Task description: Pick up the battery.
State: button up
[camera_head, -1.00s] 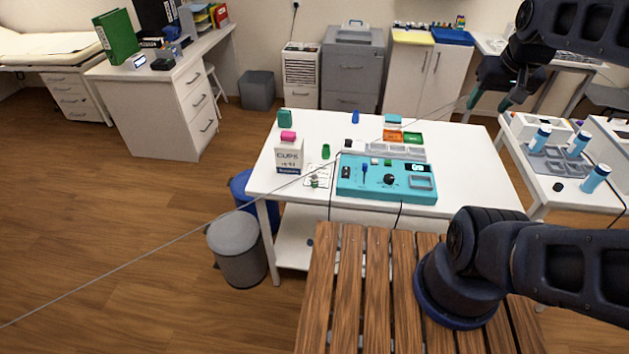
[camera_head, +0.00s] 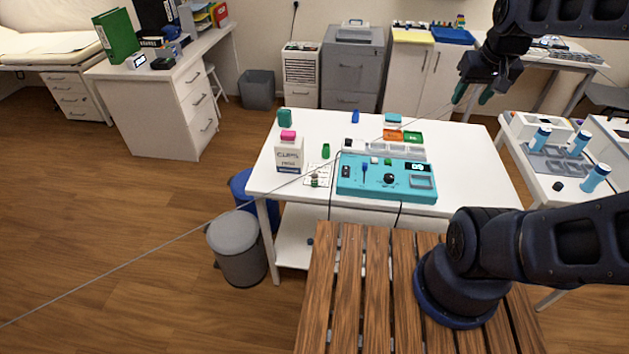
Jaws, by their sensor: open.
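I cannot tell for certain which thing is the battery. A small green upright cylinder (camera_head: 326,151) stands on the white table (camera_head: 462,160), left of the teal control box. A smaller green and brown item (camera_head: 315,180) stands on a printed white sheet just in front of it, too small to make out. My gripper (camera_head: 472,95) is at the upper right, above and behind the table's far right edge. Its teal-tipped fingers are apart with nothing between them. It is well away from both small items.
The teal control box (camera_head: 350,185) fills the table's front middle. A white cups box (camera_head: 289,156) with a pink block on top stands at the left. Orange and green bins (camera_head: 412,137) and a grey tray stand behind. The right part of the table is clear.

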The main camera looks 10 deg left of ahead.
jog(key=w+a+f+n+g, duration=0.1)
jog(key=w+a+f+n, duration=0.25)
jog(key=w+a, duration=0.45)
jog(key=n+g, duration=0.3)
jog(key=n, duration=0.5)
send_near(314, 175)
jog(key=shift+s+a+f+m, duration=0.15)
jog(key=shift+a+f+m, duration=0.1)
jog(key=shift+a+f, duration=0.25)
notch_tip(314, 175, down, 4)
jog(key=shift+f, duration=0.25)
jog(key=f, duration=0.2)
jog(key=d+f, duration=0.1)
jog(key=f, duration=0.1)
jog(key=shift+w, duration=0.2)
jog(key=shift+f, duration=0.7)
